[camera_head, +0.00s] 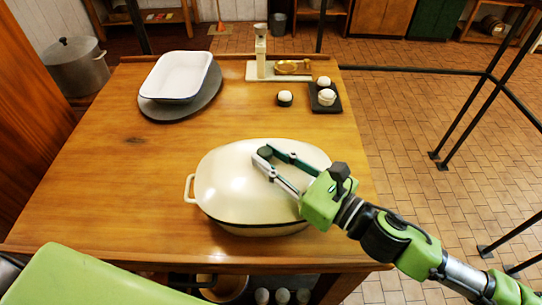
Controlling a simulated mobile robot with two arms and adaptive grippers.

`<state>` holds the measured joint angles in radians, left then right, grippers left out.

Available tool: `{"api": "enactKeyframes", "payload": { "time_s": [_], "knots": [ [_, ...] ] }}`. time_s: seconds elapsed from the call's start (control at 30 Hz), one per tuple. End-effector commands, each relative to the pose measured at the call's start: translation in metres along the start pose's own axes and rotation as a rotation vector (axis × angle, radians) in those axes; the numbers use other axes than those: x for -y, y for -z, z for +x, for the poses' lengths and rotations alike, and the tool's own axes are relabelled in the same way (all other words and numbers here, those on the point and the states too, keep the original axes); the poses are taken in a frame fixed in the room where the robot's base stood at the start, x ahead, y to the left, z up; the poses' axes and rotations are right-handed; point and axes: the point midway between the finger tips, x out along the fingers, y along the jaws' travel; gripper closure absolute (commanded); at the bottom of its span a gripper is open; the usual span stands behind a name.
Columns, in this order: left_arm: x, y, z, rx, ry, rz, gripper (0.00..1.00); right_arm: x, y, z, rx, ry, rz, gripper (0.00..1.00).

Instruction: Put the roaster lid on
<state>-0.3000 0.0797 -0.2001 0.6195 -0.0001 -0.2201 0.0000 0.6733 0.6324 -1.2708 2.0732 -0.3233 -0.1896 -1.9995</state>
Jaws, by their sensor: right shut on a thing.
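The cream roaster lid (222,178) is a domed oval over the roaster near the front of the wooden table. Of the roaster (262,230), a low strip shows below the lid's dark rim, with a loop handle at the left. The lid covers the roaster's opening; I cannot tell if it rests fully or is slightly raised. My right gripper (272,160) reaches in from the right over the lid's top and is shut on the lid. The lid's grip is hidden by the fingers. My left gripper is not in view.
A white enamel dish (178,76) stands on a grey oval board (205,98) at the back left. A scale (262,58) with a brass pan stands at the back. Pale round items sit on a dark tray (334,103) and beside it. The table's left and middle (110,165) are clear.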

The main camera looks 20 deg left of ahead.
Motion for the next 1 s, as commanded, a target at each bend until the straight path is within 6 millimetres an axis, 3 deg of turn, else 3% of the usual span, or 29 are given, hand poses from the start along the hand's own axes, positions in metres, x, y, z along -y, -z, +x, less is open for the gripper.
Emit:
{"api": "enactKeyframes", "payload": {
  "time_s": [0.73,0.77,0.8,1.0],
  "knots": [
    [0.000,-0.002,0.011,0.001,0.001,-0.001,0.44,-0.001,0.013,0.000,0.004,-0.002,-0.002,1.00],
    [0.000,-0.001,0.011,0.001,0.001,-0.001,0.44,0.000,0.012,0.000,0.004,-0.002,-0.002,0.70],
    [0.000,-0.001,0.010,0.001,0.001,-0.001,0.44,0.000,0.012,0.000,0.004,-0.002,-0.002,0.60],
    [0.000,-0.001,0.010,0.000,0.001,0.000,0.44,0.000,0.013,0.000,0.002,-0.001,-0.001,0.58]
  ]
}}
